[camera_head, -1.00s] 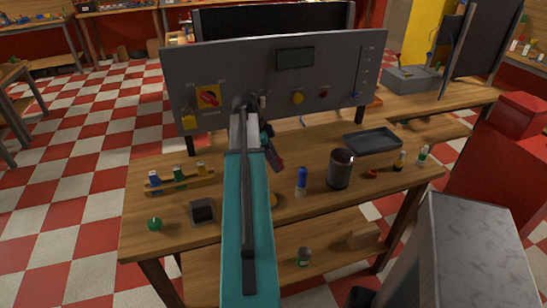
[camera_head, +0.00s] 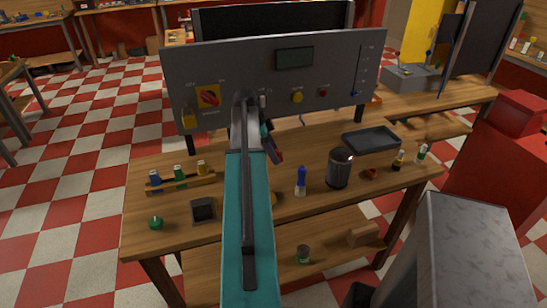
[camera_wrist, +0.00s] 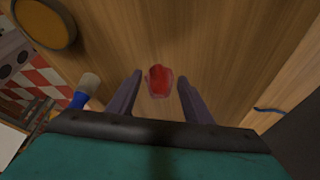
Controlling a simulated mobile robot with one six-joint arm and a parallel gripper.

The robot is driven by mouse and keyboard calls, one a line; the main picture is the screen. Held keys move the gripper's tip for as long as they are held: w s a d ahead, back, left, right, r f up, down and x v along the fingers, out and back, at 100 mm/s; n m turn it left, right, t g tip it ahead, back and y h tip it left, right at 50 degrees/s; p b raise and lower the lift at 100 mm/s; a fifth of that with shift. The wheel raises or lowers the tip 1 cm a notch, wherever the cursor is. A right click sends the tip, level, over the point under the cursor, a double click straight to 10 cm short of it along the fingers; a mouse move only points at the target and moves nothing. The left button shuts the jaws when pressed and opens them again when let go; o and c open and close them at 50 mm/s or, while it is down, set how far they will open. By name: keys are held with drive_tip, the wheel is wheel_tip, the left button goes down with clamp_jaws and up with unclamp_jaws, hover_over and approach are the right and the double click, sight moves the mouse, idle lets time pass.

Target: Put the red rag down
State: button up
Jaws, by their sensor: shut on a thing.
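My gripper (camera_wrist: 160,82) is shut on the red rag (camera_wrist: 160,80), which shows as a small crumpled red patch between the two dark fingers in the wrist view. Wooden tabletop lies beyond the rag; the gap between them is hard to judge. In the head view my gripper (camera_head: 273,150) is over the workbench (camera_head: 320,150), below the grey control panel and partly hidden by my teal arm. The rag cannot be made out clearly there.
A blue bottle (camera_head: 301,181) and a dark canister (camera_head: 339,168) stand right of my gripper. A black tray (camera_head: 371,139) lies behind them. A block rack (camera_head: 180,183) is at left. The grey panel (camera_head: 280,80) rises behind my gripper.

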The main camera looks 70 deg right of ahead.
drive_tip(key=shift+w+d, duration=0.15)
drive_tip(key=shift+d, duration=0.2)
drive_tip(key=shift+f+p, duration=0.7)
drive_tip(key=shift+f, duration=0.85)
drive_tip(key=shift+a+f, duration=0.1)
drive_tip(key=shift+f, duration=0.1)
drive_tip(key=o, duration=1.1)
drive_tip(key=shift+b+v, duration=0.65)
drive_tip(key=shift+v, duration=0.65)
drive_tip(key=b+v, duration=0.1)
drive_tip(key=v, duration=0.4)
drive_tip(key=b+v, duration=0.1)
drive_tip(key=v, duration=0.5)
drive_tip(key=shift+w+b, duration=0.25)
drive_tip(key=shift+b, duration=0.05)
